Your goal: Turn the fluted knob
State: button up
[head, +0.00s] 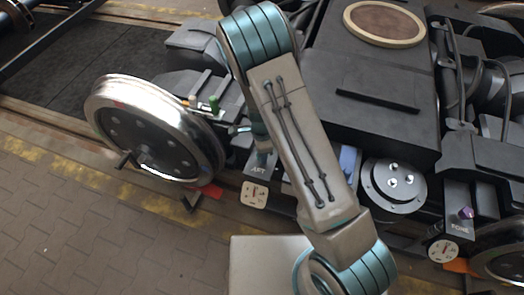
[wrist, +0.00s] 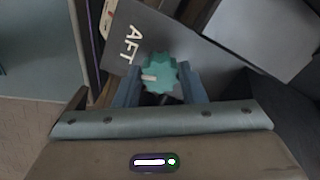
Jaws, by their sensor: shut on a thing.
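The fluted knob (wrist: 160,72) is teal with a scalloped rim and a white pointer mark facing left in the wrist view. It sits by a dark grey panel (wrist: 170,40) with white letters AFT. My gripper (wrist: 159,86) is shut on the knob, one blue-grey finger on each side of it. I cannot make out the knob there.
A steel wheel (head: 150,130) and a small green handle (head: 214,103) are to the left. A FORE panel with a purple knob (head: 466,212) and another white dial (head: 443,250) is at the right. A round dark hub (head: 393,185) lies between. Paved floor at lower left is clear.

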jog(key=o, duration=1)
notch_tip(320, 180, up, 14)
jog(key=p, duration=0.3)
jog(key=shift+f, duration=0.1)
jog(key=s+d+r+n+t+p, duration=0.1)
jog(key=s+d+r+n+p, duration=0.2)
jog(key=r, duration=0.7)
jog(key=s+d+r+n+t+p, duration=0.1)
jog(key=s+d+r+n+p, duration=0.3)
jog(key=s+r, duration=0.5)
jog(key=s+d+r+n+p, duration=0.3)
jog(key=s+d+r+n, duration=0.3)
jog(key=r, duration=0.7)
jog(key=shift+s+d+n+t, duration=0.3)
jog(key=shift+d+n+t, duration=0.15)
jog(key=shift+n, duration=0.85)
